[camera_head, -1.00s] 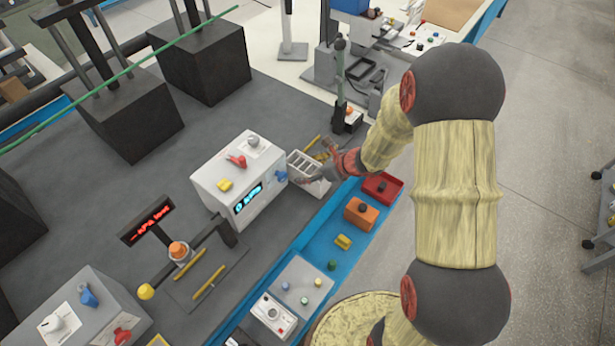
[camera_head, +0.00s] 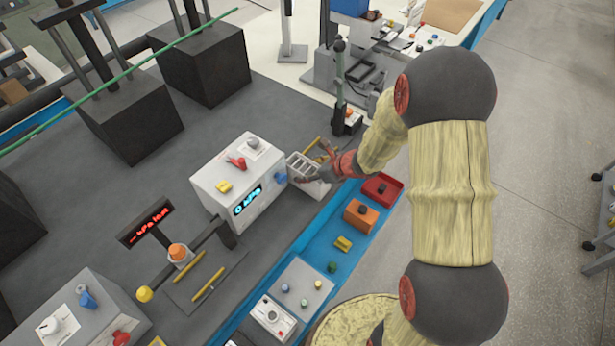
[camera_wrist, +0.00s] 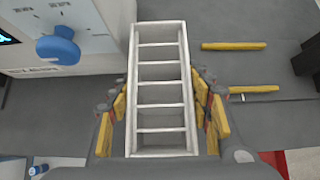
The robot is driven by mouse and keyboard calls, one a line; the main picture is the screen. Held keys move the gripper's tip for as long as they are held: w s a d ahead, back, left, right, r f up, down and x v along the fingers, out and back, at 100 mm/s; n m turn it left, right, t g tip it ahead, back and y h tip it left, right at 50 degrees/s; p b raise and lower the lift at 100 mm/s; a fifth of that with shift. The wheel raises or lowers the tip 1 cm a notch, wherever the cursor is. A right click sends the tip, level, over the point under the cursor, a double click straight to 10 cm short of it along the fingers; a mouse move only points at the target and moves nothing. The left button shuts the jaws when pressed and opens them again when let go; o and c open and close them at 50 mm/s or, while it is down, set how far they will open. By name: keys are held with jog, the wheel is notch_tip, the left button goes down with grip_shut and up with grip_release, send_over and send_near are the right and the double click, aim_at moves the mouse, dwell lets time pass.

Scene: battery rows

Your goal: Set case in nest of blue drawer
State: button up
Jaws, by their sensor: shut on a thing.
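The case (camera_wrist: 160,118) is a long, pale grey open tray, split by cross walls into several empty compartments. In the wrist view it lies lengthwise between the yellow-padded fingers of my gripper (camera_wrist: 160,100), which is shut on it. In the head view the case (camera_head: 306,162) is beside the white box's right side, partly covered by my gripper (camera_head: 316,172). A blue knob (camera_wrist: 58,47) sticks out from the box just left of the case; it also shows in the head view (camera_head: 281,178). I cannot make out an open drawer or its nest.
The white box (camera_head: 215,190) has a lit display and a red knob on top. Yellow bars (camera_wrist: 233,46) lie on the grey surface right of the case. A red tray (camera_head: 382,188) and an orange block (camera_head: 360,214) stand on the blue strip nearby.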

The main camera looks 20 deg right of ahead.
jog(key=c, duration=0.7)
